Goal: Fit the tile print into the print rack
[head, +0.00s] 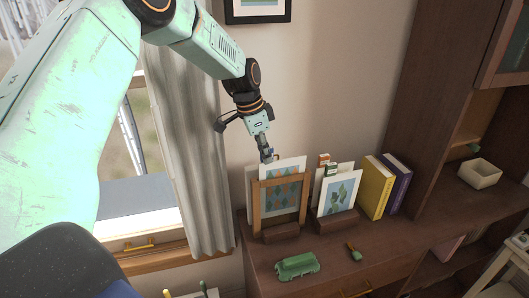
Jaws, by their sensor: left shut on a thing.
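My left gripper (267,157) reaches down from above and is shut on the top edge of a white-bordered print (290,166), which I take to be the tile print. The print is upright, with its top standing above a wooden frame (256,208). The frame stands in a dark wooden block (281,232) on the cabinet top, and a blue diamond pattern shows inside it. Whether the held print's lower edge sits in a slot is hidden. My right gripper is out of view.
A yellow book (376,188) and a purple book (398,186) stand right of the prints. A green toy vehicle (297,266) and a small green-and-wood object (354,251) lie in front.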

